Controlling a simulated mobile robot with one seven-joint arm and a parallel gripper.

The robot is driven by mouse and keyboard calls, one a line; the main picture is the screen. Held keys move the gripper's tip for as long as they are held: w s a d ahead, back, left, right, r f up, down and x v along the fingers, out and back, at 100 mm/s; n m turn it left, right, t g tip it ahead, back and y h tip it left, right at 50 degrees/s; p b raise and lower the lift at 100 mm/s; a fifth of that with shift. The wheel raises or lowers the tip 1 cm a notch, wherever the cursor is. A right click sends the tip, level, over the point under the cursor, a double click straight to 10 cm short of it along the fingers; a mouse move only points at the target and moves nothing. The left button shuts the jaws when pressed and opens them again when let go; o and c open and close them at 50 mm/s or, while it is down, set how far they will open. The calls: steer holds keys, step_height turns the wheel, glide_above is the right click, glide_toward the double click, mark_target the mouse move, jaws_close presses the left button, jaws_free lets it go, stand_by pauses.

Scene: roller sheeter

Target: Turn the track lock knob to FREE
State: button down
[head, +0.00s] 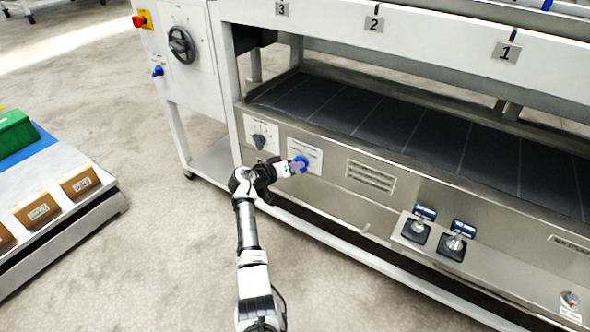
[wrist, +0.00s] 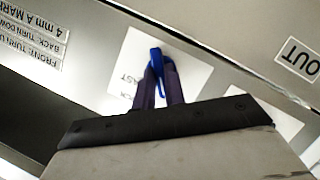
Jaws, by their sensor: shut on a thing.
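The track lock knob (head: 302,161) is blue and sits on a white plate on the machine's lower front panel. In the wrist view the knob (wrist: 156,57) shows as a narrow blue grip standing between my two dark fingers. My gripper (head: 295,166) is shut on the knob; its fingertips also show in the wrist view (wrist: 161,75). The plate (wrist: 196,75) carries lettering ending in "CK" and "AST", partly hidden by the fingers. No FREE mark can be read, and I cannot tell the knob's exact setting.
A dark dial (head: 259,141) sits on another plate just left of the knob. Two blue-handled levers (head: 424,213) (head: 460,229) stick out farther right. The dark belt (head: 400,125) runs above the panel. A cart with boxes (head: 80,184) stands left; floor between is clear.

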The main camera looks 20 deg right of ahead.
steer(key=shift+w+n+h, duration=0.1)
steer(key=shift+n+h, duration=0.2)
steer(key=shift+n, duration=0.2)
steer(key=shift+r, duration=0.1)
steer(key=c, duration=1.5)
jaws_free()
steer(key=shift+o, duration=0.2)
steer(key=p+v, duration=0.1)
steer(key=v, duration=1.2)
steer(key=shift+a, duration=0.35)
steer(key=shift+r, duration=0.1)
